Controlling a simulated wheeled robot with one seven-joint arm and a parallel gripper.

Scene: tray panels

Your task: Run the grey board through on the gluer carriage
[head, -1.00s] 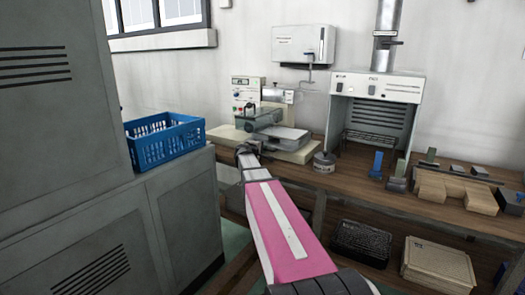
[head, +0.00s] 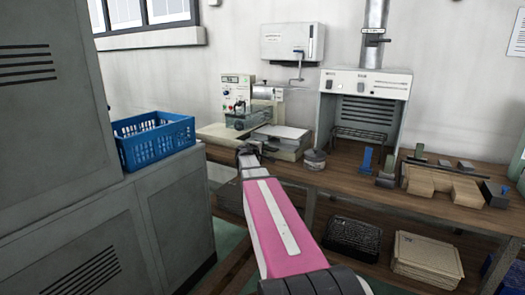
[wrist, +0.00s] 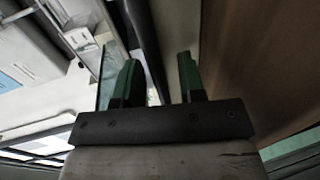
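The gluer (head: 238,90) stands on the bench at the back, with a button panel and a see-through guard (head: 250,118). A flat light-grey piece (head: 283,133) lies on its cream base, right of the guard; I cannot tell whether it is the grey board or part of the carriage. My gripper (head: 246,152) is at the machine's front edge, small and partly hidden by my own wrist. In the wrist view my gripper (wrist: 157,78) has two green fingers standing well apart. A dark bar shows beyond the gap; nothing is clearly held.
A blue crate (head: 154,143) sits on the grey cabinet (head: 110,235) at left. A round tin (head: 314,160) stands right of the gluer, then a hood (head: 365,80). Wooden blocks (head: 445,180) and small tools crowd the bench's right. Boxes lie on the shelf below.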

